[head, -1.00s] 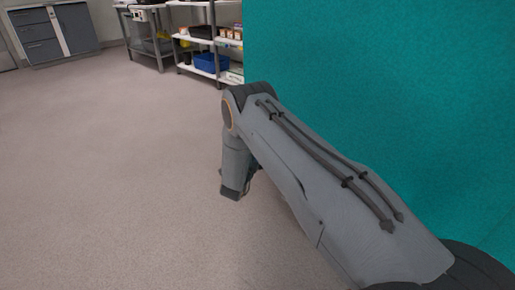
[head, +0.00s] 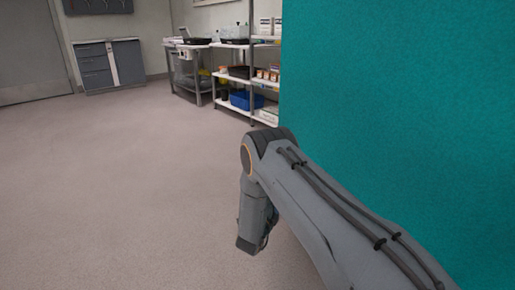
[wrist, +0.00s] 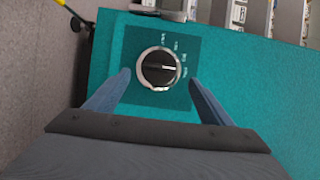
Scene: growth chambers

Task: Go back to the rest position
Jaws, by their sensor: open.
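My gripper (wrist: 158,88) is open in the wrist view, its two blue-grey fingers spread apart. Between and beyond the fingertips shows a round black knob (wrist: 158,68) with a silver rim, set on a dark teal dial plate with small white markings. I cannot tell from this view how far the fingertips are from the knob. The dial plate belongs to a teal panel (wrist: 240,80). In the head view my arm reaches forward and bends downward beside a large teal surface (head: 400,110); the gripper's fingers are not visible there.
Grey floor (head: 120,190) lies clear to the left. At the back stand a grey drawer cabinet (head: 97,68), a table (head: 190,50) and a shelf rack with a blue bin (head: 246,100). The teal surface closes off the right side.

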